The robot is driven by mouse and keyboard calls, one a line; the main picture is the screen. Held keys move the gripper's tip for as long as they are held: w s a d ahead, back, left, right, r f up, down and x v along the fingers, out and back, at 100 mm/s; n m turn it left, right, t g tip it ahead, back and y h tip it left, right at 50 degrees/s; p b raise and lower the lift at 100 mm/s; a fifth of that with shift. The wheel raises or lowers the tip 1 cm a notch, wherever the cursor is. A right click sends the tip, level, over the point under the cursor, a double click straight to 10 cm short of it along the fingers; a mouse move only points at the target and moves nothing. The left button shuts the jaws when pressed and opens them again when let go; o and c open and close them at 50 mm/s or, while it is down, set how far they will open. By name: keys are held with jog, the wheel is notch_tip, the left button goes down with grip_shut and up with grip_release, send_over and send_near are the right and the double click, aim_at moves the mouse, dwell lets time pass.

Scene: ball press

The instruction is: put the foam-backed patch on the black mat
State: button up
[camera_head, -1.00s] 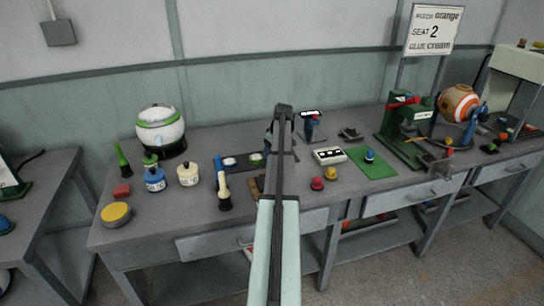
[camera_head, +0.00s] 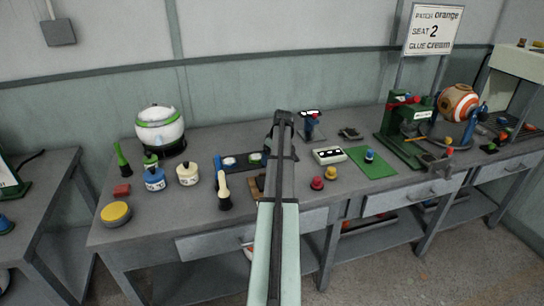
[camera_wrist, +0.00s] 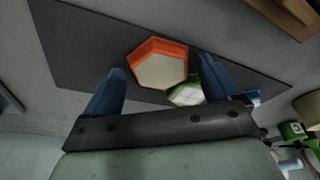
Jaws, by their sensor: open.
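In the wrist view a six-sided patch (camera_wrist: 159,70) with an orange edge and a cream face appears over the black mat (camera_wrist: 75,50). It lies between the spread blue fingers of my gripper (camera_wrist: 161,64), with gaps on both sides. Whether it touches the mat is hard to tell. A green-edged patch (camera_wrist: 184,94) is just beside it, partly hidden. In the head view the mat (camera_head: 243,161) shows left of my arm, with a blue-and-white patch (camera_head: 229,161) and a greenish patch (camera_head: 255,158) on it. My arm hides the orange patch there.
A pale-handled tool (camera_head: 224,192) stands in front of the mat. Right are a white box (camera_head: 329,155), a green mat (camera_head: 372,162) and a green press (camera_head: 398,130).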

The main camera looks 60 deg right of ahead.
jog(key=v, duration=1.2)
jog(key=shift+r, duration=0.2)
jog(key=shift+w, duration=0.1)
